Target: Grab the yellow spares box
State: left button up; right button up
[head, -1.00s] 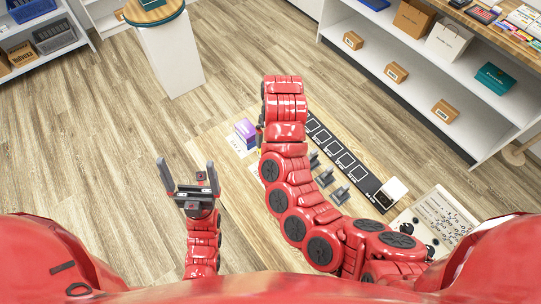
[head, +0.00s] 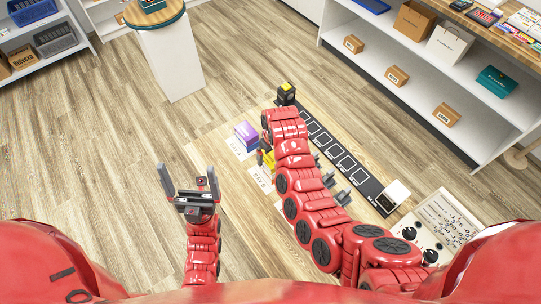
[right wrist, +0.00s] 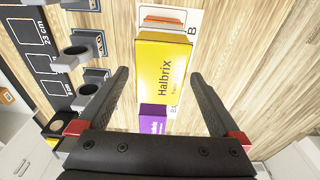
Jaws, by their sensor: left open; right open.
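The yellow box (right wrist: 161,68), printed "Halbrix", shows in the right wrist view in front of my right gripper (right wrist: 160,75). That gripper is open, with one finger to each side of the box in the picture; I see no contact, and the depth between them is hard to judge. In the head view a small part of the yellow box (head: 268,158) shows beside my right arm, which hides the rest and most of the right gripper. My left gripper (head: 187,172) is open and empty, left of the table.
A purple box (head: 246,133) stands by the yellow one; it also shows in the right wrist view (right wrist: 153,118). A black marked strip (head: 341,157) with grey holders lies right of my arm. A black device (head: 286,93) stands at the strip's far end.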

jog(key=shift+w+a+f, duration=0.1)
jog(key=shift+w+f, duration=0.05)
jog(key=shift+f, duration=0.85)
jog(key=c, duration=1.4)
